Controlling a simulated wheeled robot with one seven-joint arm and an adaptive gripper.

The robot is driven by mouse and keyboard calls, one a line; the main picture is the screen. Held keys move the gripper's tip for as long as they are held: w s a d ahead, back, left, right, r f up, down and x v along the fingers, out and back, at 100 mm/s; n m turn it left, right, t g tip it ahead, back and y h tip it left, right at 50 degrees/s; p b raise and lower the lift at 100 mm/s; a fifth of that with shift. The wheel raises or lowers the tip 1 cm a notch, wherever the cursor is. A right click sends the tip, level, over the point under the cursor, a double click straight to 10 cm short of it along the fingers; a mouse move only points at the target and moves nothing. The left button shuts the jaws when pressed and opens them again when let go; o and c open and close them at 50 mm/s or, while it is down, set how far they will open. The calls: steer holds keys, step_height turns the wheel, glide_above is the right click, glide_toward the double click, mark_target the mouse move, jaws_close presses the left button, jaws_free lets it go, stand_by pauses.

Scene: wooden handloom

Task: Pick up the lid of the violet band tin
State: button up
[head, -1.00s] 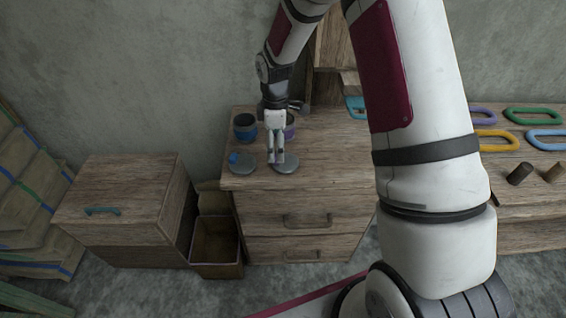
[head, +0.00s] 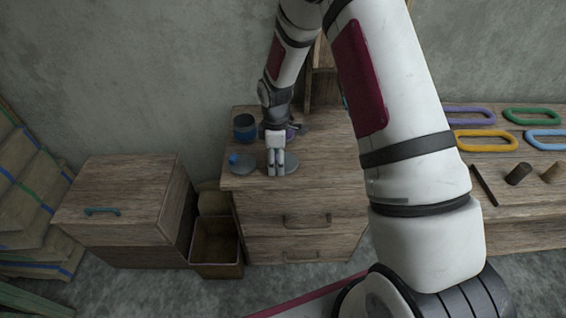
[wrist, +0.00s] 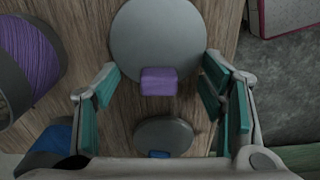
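The grey round lid with the violet knob (wrist: 158,82) lies flat on the wooden cabinet top. In the head view this lid (head: 291,162) is partly covered by my gripper (head: 276,171). In the wrist view my gripper (wrist: 160,84) is open, its teal-padded fingers apart on the left and right of the violet knob, with nothing held. The violet band tin (wrist: 32,52) stands at the left in the wrist view. In the head view it is mostly hidden behind my gripper.
A second grey lid with a blue knob (wrist: 163,136) lies beside it, also seen in the head view (head: 243,165). A blue band tin (head: 245,127) stands behind that lid. The cabinet top (head: 335,150) is bare to the right. An open bin (head: 216,248) stands on the floor left of the cabinet.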

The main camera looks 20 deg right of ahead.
steer(key=shift+c, duration=1.1)
